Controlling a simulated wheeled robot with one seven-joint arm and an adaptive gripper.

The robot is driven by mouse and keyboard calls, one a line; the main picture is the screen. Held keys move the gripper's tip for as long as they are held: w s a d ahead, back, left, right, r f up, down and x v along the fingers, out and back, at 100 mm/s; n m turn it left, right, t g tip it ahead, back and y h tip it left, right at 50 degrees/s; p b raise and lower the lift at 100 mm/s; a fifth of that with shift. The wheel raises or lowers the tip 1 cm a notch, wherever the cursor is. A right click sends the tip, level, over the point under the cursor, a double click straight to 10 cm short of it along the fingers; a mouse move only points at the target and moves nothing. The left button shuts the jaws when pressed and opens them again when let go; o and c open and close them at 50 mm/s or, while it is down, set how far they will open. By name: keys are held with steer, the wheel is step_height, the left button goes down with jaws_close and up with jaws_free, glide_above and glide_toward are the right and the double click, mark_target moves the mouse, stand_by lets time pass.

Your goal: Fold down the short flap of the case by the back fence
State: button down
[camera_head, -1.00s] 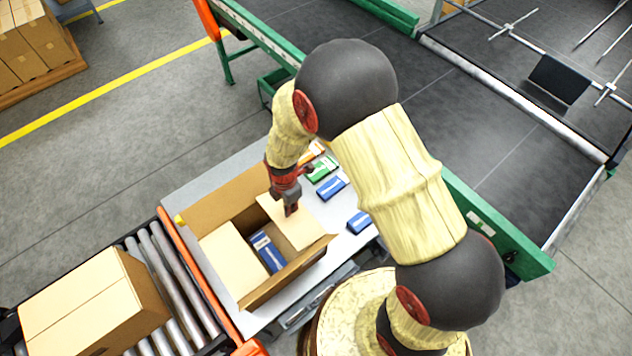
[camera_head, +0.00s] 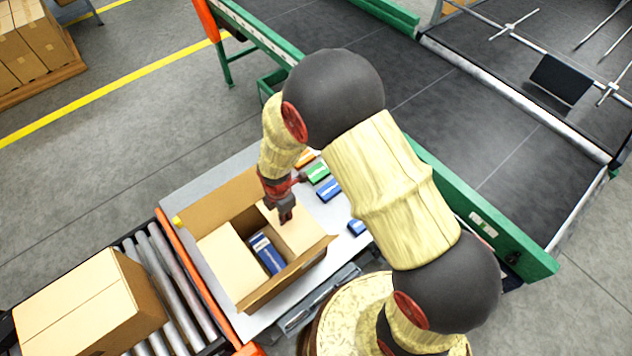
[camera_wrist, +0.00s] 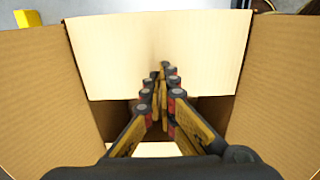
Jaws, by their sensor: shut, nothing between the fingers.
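The case (camera_head: 240,298) is an open brown carton on the grey table. Its pale short flap (camera_head: 301,235) on the right, beside the gripper, slants in over the opening; it fills the upper middle of the wrist view (camera_wrist: 120,50). The other short flap (camera_head: 228,258) on the left lies inward over the opening. Both long flaps stand out, one at the upper left (camera_head: 215,203) and one at the lower right (camera_head: 283,277). My gripper (camera_head: 287,217) is shut and empty, its tips at the pale flap (camera_wrist: 165,68). Whether they touch it is unclear.
A blue pack (camera_head: 267,254) shows inside the case. Small blue (camera_head: 329,189) and green (camera_head: 318,173) packs lie on the table (camera_head: 186,190) behind it. A roller conveyor (camera_head: 170,275) with a closed carton (camera_head: 85,305) is at left. A green-railed belt is at right.

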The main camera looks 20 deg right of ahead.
steer(key=shift+r, duration=0.15)
step_height(320, 180, up, 9)
steer(key=p, duration=0.6)
stand_by(0.8)
steer(key=s+d+r+m+t+b, duration=0.2)
steer(key=s+d+r+m+b, duration=0.4)
steer(key=r+m, duration=0.5)
steer(key=s+d+r+m+t+b, duration=0.3)
steer(key=s+d+r+m+b, duration=0.3)
steer(key=s+d+r+m, duration=0.3)
step_height(320, 180, up, 5)
steer(key=shift+f+m+t, duration=0.2)
steer(key=shift+m+t, duration=0.1)
steer(key=shift+m, duration=0.8)
